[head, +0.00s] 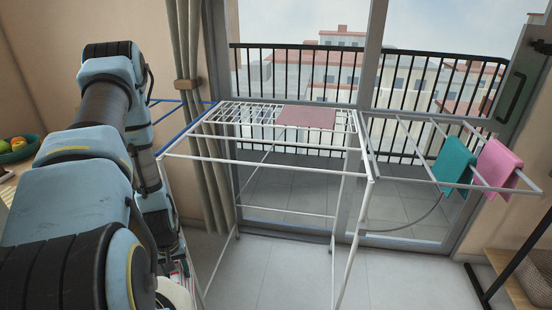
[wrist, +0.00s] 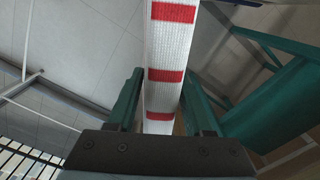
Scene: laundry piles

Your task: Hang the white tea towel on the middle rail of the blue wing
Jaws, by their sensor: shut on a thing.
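The white tea towel (wrist: 168,50) has red bands and runs as a narrow strip between the fingers of my gripper (wrist: 162,78) in the wrist view. My gripper is shut on it. In the head view, a bit of red-and-white cloth (head: 178,266) shows low beside my arm, and my gripper cannot be made out clearly there. The blue wing (head: 186,127) is on the left side of the drying rack (head: 262,163). My arm hides much of the wing, so its middle rail is hard to pick out. The towel is below the wing's level, apart from its visible rails.
A mauve cloth (head: 307,117) lies on the rack's top. A teal cloth (head: 456,165) and a pink cloth (head: 499,164) hang on the right wing. A curtain (head: 187,60) stands behind the blue wing. A fruit bowl (head: 18,151) is at far left.

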